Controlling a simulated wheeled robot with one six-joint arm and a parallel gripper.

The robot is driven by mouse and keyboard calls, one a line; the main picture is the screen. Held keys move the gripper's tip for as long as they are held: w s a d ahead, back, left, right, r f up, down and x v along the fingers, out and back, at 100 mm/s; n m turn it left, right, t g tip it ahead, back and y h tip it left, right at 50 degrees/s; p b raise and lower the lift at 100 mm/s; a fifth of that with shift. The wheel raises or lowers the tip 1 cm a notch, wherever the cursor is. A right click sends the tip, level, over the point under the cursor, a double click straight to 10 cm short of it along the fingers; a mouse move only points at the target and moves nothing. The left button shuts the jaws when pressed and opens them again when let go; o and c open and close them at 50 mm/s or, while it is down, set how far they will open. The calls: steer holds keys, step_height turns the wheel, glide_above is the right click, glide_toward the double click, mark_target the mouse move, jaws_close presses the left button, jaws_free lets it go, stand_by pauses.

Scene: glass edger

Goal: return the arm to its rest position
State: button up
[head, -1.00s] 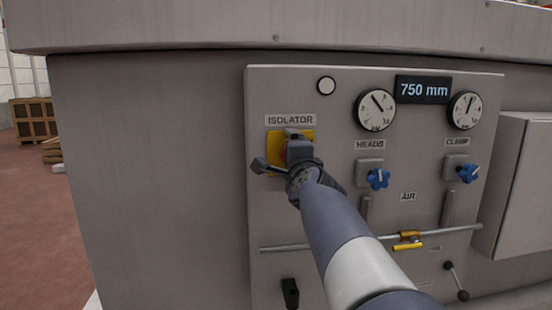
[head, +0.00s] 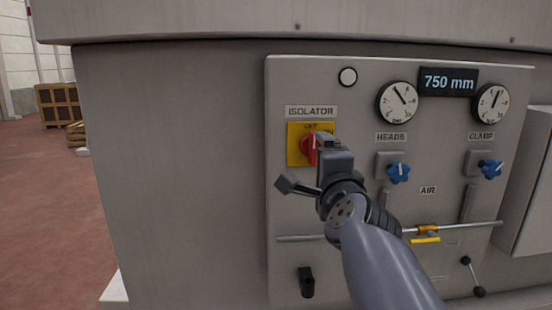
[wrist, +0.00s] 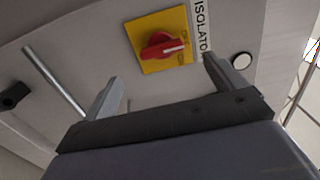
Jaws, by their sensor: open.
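My gripper (wrist: 165,95) is open and empty in the wrist view, its two fingers apart with nothing between them. In the head view my gripper (head: 325,142) is in front of the panel, just below and right of the red isolator knob (head: 308,148), and hides part of it. The knob sits on a yellow plate (head: 294,147) under the ISOLATOR label. In the wrist view the red knob (wrist: 162,47) is beyond the fingertips and apart from them.
The grey panel (head: 360,150) carries blue HEADS (head: 398,173) and CLAMP (head: 491,169) knobs, two gauges and a 750 mm display (head: 449,82). A horizontal rail (head: 470,228) with a yellow valve (head: 426,240) runs below. A grey box (head: 530,190) protrudes at right. Open floor (head: 50,220) lies left.

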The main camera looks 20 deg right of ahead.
mark_target(313, 149)
stand_by(0.4)
steer(key=b+x, duration=0.1)
steer(key=x, duration=0.9)
steer(key=shift+w+b, duration=0.35)
steer(key=p+v, duration=0.2)
steer(key=v, duration=0.9)
steer(key=b+x, duration=0.2)
steer(key=x, duration=0.9)
steer(key=shift+w+d, duration=0.1)
steer(key=m, duration=0.4)
steer(key=shift+r+m+p, duration=0.15)
steer(key=shift+m+p, duration=0.15)
steer(key=shift+p, duration=0.1)
steer(key=m, duration=0.7)
steer(key=shift+d+m+p, duration=0.1)
steer(key=shift+m+p, duration=0.2)
steer(key=shift+p, duration=0.05)
steer(key=shift+v, duration=1.15)
